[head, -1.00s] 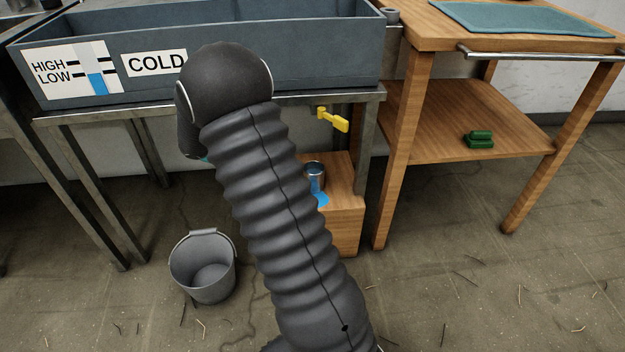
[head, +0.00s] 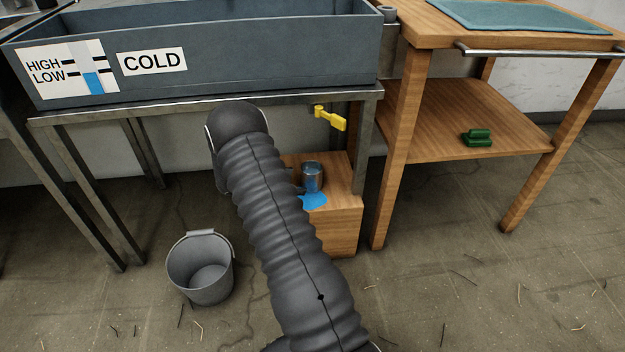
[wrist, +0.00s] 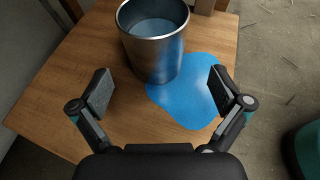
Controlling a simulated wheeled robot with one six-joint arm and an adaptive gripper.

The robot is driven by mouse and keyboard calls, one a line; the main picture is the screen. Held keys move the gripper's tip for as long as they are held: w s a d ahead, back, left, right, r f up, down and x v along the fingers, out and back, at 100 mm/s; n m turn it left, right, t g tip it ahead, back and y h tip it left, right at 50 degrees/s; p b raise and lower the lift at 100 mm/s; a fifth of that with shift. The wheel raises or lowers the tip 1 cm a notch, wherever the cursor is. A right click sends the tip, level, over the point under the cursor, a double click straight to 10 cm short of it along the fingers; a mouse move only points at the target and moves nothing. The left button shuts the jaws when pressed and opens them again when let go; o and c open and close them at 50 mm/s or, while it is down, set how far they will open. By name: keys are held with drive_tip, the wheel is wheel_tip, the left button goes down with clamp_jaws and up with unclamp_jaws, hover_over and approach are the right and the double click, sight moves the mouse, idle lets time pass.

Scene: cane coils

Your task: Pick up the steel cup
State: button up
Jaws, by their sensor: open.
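The steel cup (head: 312,178) stands upright on a low wooden block under the cold tank. In the wrist view the cup (wrist: 155,52) stands just beyond my fingertips, a little left of the middle between them, with bluish liquid inside. My gripper (wrist: 162,88) is open and empty, with one finger on each side of the view. The cup is not between the pads. In the head view my arm hides most of the gripper.
A blue puddle (wrist: 191,97) lies on the wooden block (head: 335,222) beside the cup. A yellow tap lever (head: 330,118) sticks out above it. The tank (head: 230,55) is overhead. A grey bucket (head: 200,268) stands on the floor at left. A wooden table (head: 440,122) stands at right.

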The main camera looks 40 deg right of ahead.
sight(312, 180)
drive_tip(key=shift+w+f+x, duration=0.1)
drive_tip(key=shift+w+x, duration=0.05)
drive_tip(key=shift+x, duration=1.55)
drive_tip(key=shift+w+f+x, duration=0.1)
drive_tip(key=shift+f+x, duration=0.05)
drive_tip(key=shift+x, duration=1.6)
drive_tip(key=c, duration=1.4)
